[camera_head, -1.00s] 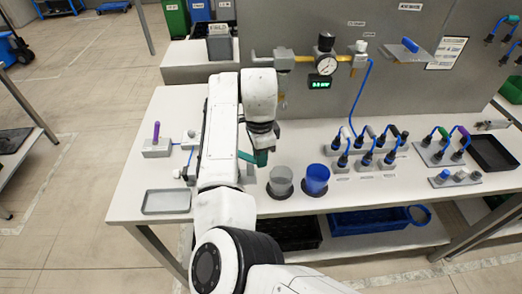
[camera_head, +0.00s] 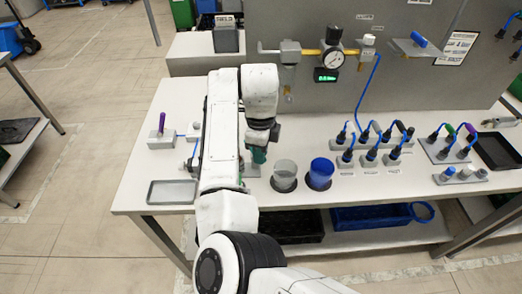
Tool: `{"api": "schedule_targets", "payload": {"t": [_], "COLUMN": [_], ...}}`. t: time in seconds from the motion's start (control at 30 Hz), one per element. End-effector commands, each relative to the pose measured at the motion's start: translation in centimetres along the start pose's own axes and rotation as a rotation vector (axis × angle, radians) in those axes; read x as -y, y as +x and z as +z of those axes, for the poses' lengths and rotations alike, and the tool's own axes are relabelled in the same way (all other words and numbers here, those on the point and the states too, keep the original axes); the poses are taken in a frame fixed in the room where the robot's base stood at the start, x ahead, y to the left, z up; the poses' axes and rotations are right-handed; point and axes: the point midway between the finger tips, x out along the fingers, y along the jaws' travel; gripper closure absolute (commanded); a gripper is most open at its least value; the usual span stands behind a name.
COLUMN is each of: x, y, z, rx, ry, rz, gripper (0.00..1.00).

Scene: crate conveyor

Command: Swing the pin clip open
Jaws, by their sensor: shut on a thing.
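My gripper (camera_head: 258,148) points down over the workbench, left of the clear cup, and is largely hidden by my own wrist and arm. A dark green part (camera_head: 259,156) shows at its fingertips, and the jaws are shut on it. I cannot tell for certain whether this green part is the pin clip. A small grey block (camera_head: 252,170) sits on the bench just below it, partly behind my arm. No other pin clip can be made out, and its hinge is not visible.
A clear cup (camera_head: 285,175) and a blue cup (camera_head: 320,173) stand close to the right of my gripper. A grey tray (camera_head: 172,192) and a purple-handled block (camera_head: 161,138) are left of my arm. Several blue-cabled plugs (camera_head: 371,145) stand farther right. A gauge (camera_head: 333,60) is behind.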

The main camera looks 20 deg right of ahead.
Motion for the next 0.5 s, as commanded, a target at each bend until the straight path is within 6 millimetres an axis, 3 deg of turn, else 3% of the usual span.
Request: {"api": "schedule_targets", "payload": {"t": [0.33,0.37,0.5], "x": [0.02,0.02,0.01], "y": [-0.12,-0.12,-0.1], "z": [0.09,0.09,0.08], "rx": [0.002,0.002,0.001], "ry": [0.002,0.002,0.001], "rz": [-0.002,-0.002,-0.002], "gripper": [1.0,0.8,0.67]}}
